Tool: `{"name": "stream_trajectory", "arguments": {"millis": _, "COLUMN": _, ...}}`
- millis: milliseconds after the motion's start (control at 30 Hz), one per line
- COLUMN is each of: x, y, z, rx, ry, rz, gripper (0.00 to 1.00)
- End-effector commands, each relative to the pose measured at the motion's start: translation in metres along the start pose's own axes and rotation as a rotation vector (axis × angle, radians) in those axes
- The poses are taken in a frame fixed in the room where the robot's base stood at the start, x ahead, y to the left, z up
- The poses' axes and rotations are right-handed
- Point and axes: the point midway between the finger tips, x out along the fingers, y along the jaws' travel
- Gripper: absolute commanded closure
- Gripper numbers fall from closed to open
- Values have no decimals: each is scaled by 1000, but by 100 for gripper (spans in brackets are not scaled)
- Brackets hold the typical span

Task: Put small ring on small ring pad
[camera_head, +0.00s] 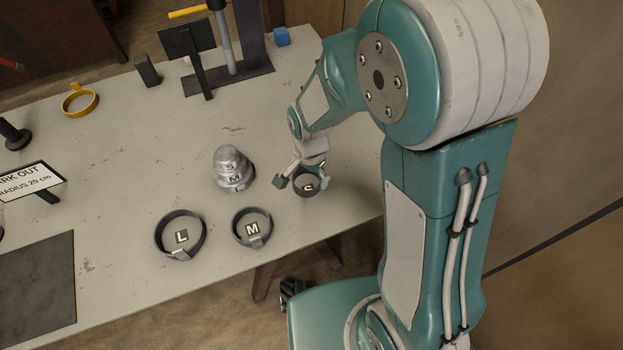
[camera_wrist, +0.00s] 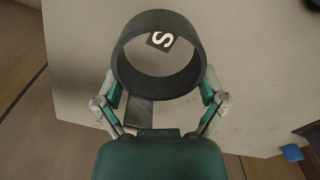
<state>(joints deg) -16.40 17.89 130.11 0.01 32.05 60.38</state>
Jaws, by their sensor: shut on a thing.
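My gripper (camera_head: 304,183) is shut on the small ring (camera_head: 298,190), a dark ring near the table's right front edge. In the wrist view the small ring (camera_wrist: 124,60) is large, with one finger of my gripper (camera_wrist: 161,94) at each side of it. The small ring pad (camera_head: 309,187), a dark square with a white S, shows through the ring. In the wrist view the pad (camera_wrist: 160,40) appears near the ring's upper inner wall, off its centre. I cannot tell whether the ring touches the table.
The ring around the L pad (camera_head: 158,238) and the ring around the M pad (camera_head: 236,232) lie to the left. A grey stepped cone (camera_head: 233,168) stands close to my gripper. A stand (camera_head: 230,80), a yellow ring (camera_head: 80,102) and a blue cube (camera_head: 281,37) are farther back.

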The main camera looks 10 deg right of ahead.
Motion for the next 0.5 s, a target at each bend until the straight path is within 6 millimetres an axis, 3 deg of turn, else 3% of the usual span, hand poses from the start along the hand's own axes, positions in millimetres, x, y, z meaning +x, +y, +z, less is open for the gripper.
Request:
{"name": "stream_trajectory", "arguments": {"millis": 333, "x": 37, "y": -4, "z": -9, "rx": 0, "ry": -2, "rz": 4, "gripper": 66}}
{"name": "stream_trajectory", "arguments": {"millis": 500, "x": 43, "y": -4, "z": -9, "rx": 0, "ry": 1, "rz": 0, "gripper": 66}}
